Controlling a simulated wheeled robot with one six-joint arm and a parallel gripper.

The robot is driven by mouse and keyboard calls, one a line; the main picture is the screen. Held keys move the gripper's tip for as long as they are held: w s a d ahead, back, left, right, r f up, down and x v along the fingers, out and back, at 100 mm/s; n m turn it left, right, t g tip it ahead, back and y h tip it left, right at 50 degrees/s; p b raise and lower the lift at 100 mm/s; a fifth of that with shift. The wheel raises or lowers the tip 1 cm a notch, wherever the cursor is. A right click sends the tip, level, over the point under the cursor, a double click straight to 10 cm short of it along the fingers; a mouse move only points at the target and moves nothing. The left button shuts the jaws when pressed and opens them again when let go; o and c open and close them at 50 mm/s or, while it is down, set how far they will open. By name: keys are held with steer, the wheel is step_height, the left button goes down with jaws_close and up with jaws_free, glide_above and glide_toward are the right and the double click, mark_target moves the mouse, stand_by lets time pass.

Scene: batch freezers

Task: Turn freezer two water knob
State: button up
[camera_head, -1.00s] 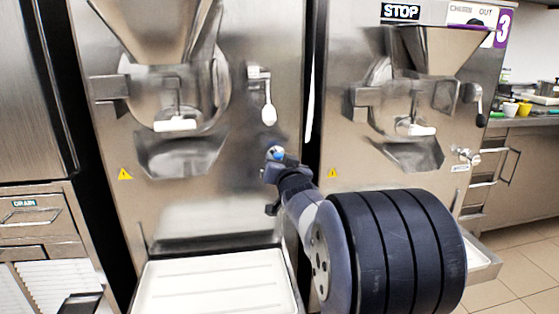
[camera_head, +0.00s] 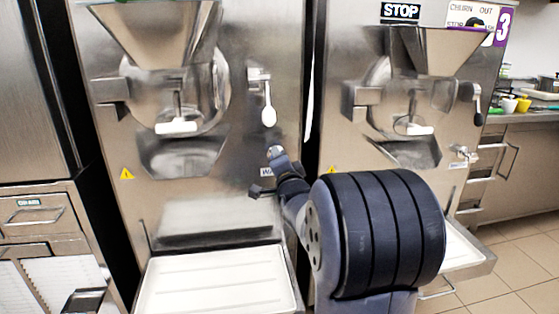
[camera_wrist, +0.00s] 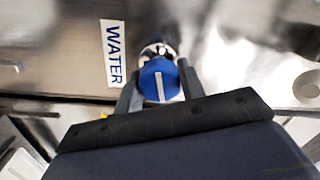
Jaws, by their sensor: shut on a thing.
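The water knob (camera_wrist: 159,80) is round and blue with a white line across its face. It sits on a metal fitting beside a WATER label (camera_wrist: 114,53) in the wrist view. My gripper (camera_wrist: 158,86) has a finger on each side of the knob and is shut on it. In the head view my gripper (camera_head: 277,157) is at the front of the middle freezer (camera_head: 235,140), low on its right side, and my arm hides most of the knob there. The white line on the knob runs nearly upright in the wrist view.
A white lever (camera_head: 268,115) hangs above my gripper on the same freezer. A white tray (camera_head: 215,283) lies below. Freezer 3 (camera_head: 340,120) stands to the right, with a narrow dark gap between the machines.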

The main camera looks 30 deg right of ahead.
steer(key=shift+m, duration=1.6)
steer(key=o, duration=1)
steer(key=shift+s, duration=0.1)
steer(key=v, duration=1)
steer(key=shift+s+a+f+p, duration=0.1)
steer(key=shift+s+a+p, duration=0.1)
steer(key=shift+s+p, duration=0.1)
